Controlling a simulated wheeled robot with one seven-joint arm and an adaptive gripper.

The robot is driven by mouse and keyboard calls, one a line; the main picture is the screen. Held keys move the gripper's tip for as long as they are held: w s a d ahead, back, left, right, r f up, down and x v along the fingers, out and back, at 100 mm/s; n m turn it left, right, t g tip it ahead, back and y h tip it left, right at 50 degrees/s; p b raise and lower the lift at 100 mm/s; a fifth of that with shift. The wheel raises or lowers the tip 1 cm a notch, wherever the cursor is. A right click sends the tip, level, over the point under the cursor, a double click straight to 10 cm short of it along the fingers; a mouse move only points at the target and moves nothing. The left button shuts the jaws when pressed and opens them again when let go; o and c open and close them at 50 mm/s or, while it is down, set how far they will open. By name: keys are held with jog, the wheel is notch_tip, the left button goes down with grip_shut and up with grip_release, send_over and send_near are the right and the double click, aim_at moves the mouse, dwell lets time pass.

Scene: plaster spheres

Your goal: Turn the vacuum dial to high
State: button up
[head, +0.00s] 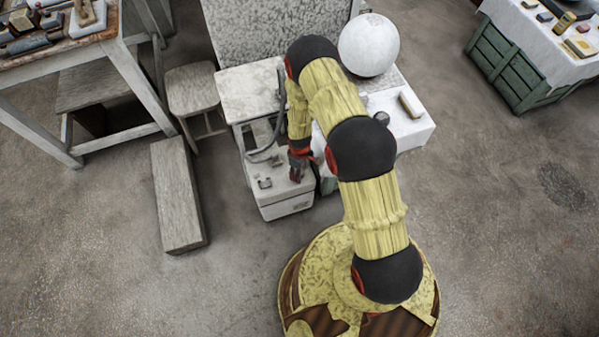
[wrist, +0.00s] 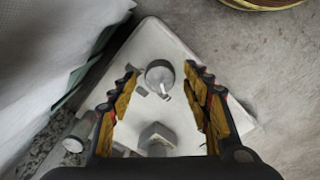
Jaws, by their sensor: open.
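A round grey dial (wrist: 160,74) with a pale pointer sits on the light top of a machine (wrist: 150,38) in the wrist view. The pointer is aimed toward the lower right of that picture. Small dark marks lie beside the dial, too small to read. My gripper (wrist: 161,84) is open, its yellow-padded fingers on either side of the dial. I cannot tell whether they touch it. In the head view my gripper (head: 299,172) points down over the front part of the white machine (head: 285,208), and hides the dial there.
A small blocky grey fitting (wrist: 157,137) stands on the machine top near the dial. A dark hose (head: 264,157) curves beside my gripper. A white sphere (head: 369,45) stands behind my arm. A wooden stool (head: 192,88) and low bench (head: 177,195) stand left. Floor in front is clear.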

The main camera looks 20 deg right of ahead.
jog(key=shift+f, duration=0.1)
jog(key=shift+c, duration=0.8)
jog(key=c, duration=1)
